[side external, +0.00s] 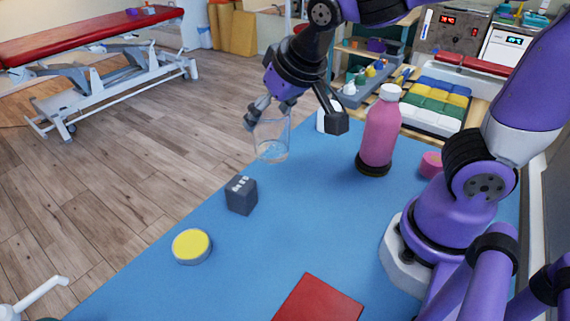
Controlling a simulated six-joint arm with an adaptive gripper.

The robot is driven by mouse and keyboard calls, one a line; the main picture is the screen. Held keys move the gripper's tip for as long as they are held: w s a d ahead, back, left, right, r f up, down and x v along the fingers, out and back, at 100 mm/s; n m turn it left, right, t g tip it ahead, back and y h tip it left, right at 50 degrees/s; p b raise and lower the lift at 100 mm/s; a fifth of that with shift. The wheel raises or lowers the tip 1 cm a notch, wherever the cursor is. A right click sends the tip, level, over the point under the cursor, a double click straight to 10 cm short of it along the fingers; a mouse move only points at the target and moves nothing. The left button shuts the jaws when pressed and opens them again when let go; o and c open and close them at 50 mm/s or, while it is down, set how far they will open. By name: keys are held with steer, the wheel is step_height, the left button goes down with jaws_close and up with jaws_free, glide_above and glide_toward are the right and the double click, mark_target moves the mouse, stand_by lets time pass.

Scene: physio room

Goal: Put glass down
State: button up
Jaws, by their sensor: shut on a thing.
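A clear glass (271,146) is at the far left edge of the blue table (265,240). My gripper (262,112) comes down over its rim from above and is shut on it. The glass looks upright or slightly tilted. I cannot tell whether its base touches the table or hangs just above it. Part of the rim is hidden by a finger.
A dark grey cube (241,195) and a yellow-topped disc (191,246) lie nearer on the table. A pink bottle (379,135) stands right of the glass, with a pink object (431,164) beyond. A red flat block (318,300) lies in front. The table's middle is clear.

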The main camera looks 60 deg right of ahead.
steer(key=d+m, duration=0.1)
steer(key=d, duration=0.1)
steer(key=d+m+h, duration=0.1)
steer(key=d+m, duration=0.1)
steer(key=d, duration=0.1)
steer(key=shift+d+h, duration=0.3)
steer(key=d+f, duration=0.2)
steer(key=d, duration=0.1)
steer(key=d+f, duration=0.2)
steer(key=d, duration=0.2)
steer(key=w+d+f, duration=0.1)
steer(key=d+f, duration=0.1)
steer(key=d, duration=0.1)
steer(key=shift+w+d+f, duration=0.1)
steer(key=shift+d+f, duration=0.15)
steer(key=shift+d, duration=0.1)
steer(key=shift+d+f, duration=0.15)
steer(key=shift+f, duration=1.95)
steer(key=shift+f, duration=0.1)
steer(key=o, duration=1.3)
steer(key=shift+f, duration=0.1)
